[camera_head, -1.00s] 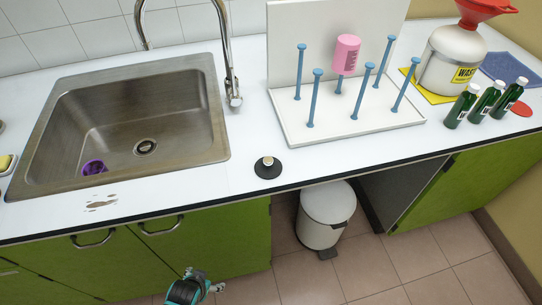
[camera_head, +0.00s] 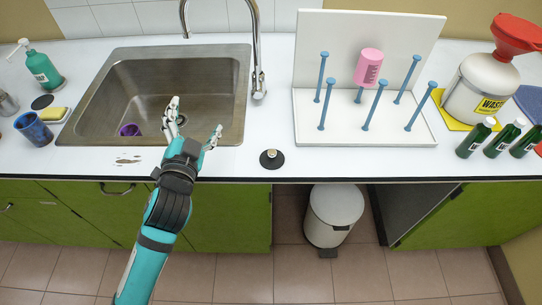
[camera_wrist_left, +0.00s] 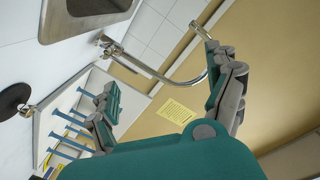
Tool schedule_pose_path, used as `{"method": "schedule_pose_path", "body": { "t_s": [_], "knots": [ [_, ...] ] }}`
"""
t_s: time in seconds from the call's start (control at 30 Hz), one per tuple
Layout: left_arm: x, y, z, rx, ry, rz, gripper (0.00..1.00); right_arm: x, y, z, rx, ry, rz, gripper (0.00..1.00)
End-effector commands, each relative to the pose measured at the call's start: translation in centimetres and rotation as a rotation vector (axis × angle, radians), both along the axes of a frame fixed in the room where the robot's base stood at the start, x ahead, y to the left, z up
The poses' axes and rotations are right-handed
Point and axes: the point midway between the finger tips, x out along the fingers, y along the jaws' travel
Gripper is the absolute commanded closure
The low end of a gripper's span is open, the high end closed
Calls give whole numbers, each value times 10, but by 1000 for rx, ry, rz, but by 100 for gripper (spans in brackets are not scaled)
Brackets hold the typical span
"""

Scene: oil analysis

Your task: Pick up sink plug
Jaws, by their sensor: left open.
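The sink plug (camera_head: 271,158) is a flat black disc with a light knob on top. It lies on the white counter near the front edge, right of the sink and in front of the tap. In the left wrist view the black plug (camera_wrist_left: 12,98) shows at the left edge, partly cut off. My left gripper (camera_head: 195,124) is open and empty over the front right part of the sink, left of the plug and apart from it. Its open fingers also show in the left wrist view (camera_wrist_left: 160,85). My right gripper is not in view.
The metal sink (camera_head: 90,95) has a tall tap (camera_head: 257,75) at its right. A white drying rack (camera_head: 310,105) with blue pegs and a pink cup (camera_head: 368,67) stands right of the plug. A purple cup (camera_head: 130,130) lies in the sink. The counter around the plug is clear.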

Motion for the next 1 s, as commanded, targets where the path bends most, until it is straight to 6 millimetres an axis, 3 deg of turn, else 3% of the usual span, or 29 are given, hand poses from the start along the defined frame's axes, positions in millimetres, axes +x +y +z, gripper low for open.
{"method": "schedule_pose_path", "body": {
  "t_s": [0.1,0.2,0.3,0.37,0.43,0.5,0.6,0.67,0.73,0.87,0.9,1.0],
  "knots": [
    [16,-37,75,156,-297,-123,12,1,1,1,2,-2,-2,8],
    [10,-87,139,345,-600,-271,12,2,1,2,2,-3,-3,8],
    [-15,-144,179,575,-893,-449,12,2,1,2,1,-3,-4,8],
    [-33,-176,188,726,-1053,-565,12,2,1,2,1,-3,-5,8],
    [-54,-208,184,914,-1215,-709,12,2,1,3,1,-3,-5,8],
    [-69,-231,166,1118,-1349,-865,12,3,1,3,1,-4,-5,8],
    [-77,-243,125,1430,-1474,-1110,12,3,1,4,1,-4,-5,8],
    [-73,-237,98,1625,-1500,-1267,12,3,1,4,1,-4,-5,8],
    [-61,-218,70,1844,-1481,-1447,12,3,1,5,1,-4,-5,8],
    [-32,-168,41,2166,-1333,-1738,12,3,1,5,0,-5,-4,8],
    [-25,-153,37,-2231,1272,1803,12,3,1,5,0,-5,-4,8],
    [-12,-124,34,-2190,1073,1797,12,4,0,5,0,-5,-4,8]
  ]
}}
